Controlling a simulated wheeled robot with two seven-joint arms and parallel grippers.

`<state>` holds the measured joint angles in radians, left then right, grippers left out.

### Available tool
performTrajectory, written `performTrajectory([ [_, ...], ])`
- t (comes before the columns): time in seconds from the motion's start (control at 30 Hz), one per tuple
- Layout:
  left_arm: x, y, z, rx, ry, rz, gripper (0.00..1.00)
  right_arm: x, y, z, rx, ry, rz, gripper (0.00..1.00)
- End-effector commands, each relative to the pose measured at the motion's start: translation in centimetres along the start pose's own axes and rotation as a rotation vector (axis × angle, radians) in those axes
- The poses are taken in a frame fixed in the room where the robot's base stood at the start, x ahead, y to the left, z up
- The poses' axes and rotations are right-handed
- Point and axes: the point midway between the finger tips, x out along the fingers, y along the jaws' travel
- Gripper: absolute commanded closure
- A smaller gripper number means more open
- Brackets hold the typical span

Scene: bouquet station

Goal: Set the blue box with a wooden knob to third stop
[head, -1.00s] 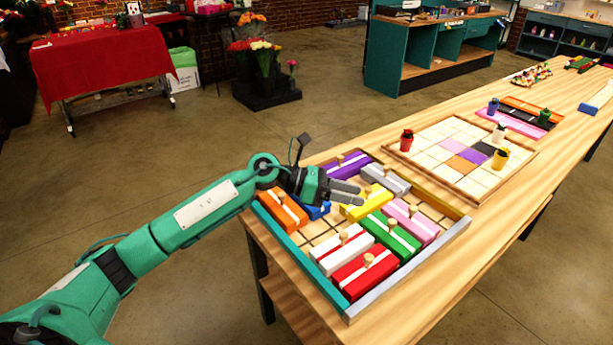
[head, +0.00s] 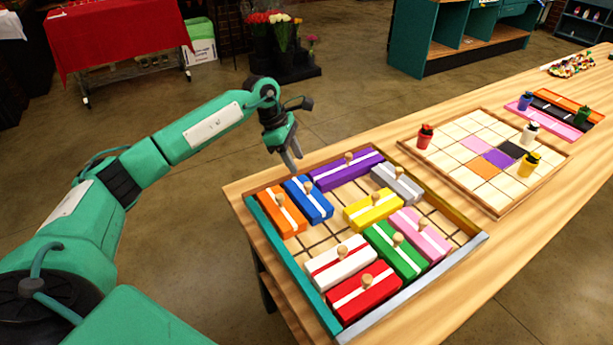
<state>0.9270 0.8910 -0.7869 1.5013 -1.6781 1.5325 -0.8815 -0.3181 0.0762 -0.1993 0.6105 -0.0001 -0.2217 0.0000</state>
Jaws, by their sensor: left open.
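The blue box (head: 312,206) with a wooden knob and a white stripe lies in the upper left part of a shallow tray (head: 290,268) with a grid floor. It sits between the orange box (head: 270,219) on its left and the purple box (head: 335,176) at its upper right. Bare grid floor shows below it. My left gripper (head: 291,162) is open and empty, pointing down above the tray's far left edge, behind the blue box and apart from it. My right gripper is not in view.
The tray also holds yellow (head: 360,217), grey (head: 388,186), pink (head: 412,241), green (head: 382,255), white (head: 330,271) and red (head: 349,306) knobbed boxes. A tiled board (head: 452,183) with small coloured jars stands to the right on the wooden table (head: 520,245).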

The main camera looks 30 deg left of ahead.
Motion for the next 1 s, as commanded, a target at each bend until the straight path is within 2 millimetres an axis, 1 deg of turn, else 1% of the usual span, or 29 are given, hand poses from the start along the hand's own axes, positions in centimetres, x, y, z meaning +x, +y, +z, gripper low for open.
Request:
performTrajectory([
  [0.03,1.0,-0.1,0.1,-0.001,0.001,-0.005,0.57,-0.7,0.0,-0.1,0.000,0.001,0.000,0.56],
  [0.13,3.1,-0.1,0.1,-0.002,0.000,-0.005,0.57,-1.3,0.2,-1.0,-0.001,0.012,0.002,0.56],
  [0.2,4.5,-0.1,0.1,-0.002,0.000,-0.004,0.57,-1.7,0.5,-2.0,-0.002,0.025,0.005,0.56],
  [0.3,6.1,-0.1,0.1,-0.002,0.000,-0.003,0.57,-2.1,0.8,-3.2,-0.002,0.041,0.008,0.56],
  [0.4,7.3,0.0,0.1,-0.001,-0.002,-0.001,0.57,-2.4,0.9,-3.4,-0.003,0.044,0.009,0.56],
  [0.57,8.2,0.0,0.0,-0.002,0.000,0.000,0.57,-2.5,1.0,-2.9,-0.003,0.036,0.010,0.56],
  [0.83,8.4,0.0,0.0,-0.001,-0.001,0.001,0.57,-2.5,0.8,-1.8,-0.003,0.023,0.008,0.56],
  [0.97,8.3,0.0,0.0,-0.001,-0.001,0.000,0.82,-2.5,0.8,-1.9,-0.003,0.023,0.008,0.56],
  [1.0,8.3,0.0,0.0,-0.001,-0.001,0.000,0.90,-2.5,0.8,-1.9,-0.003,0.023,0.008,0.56],
])
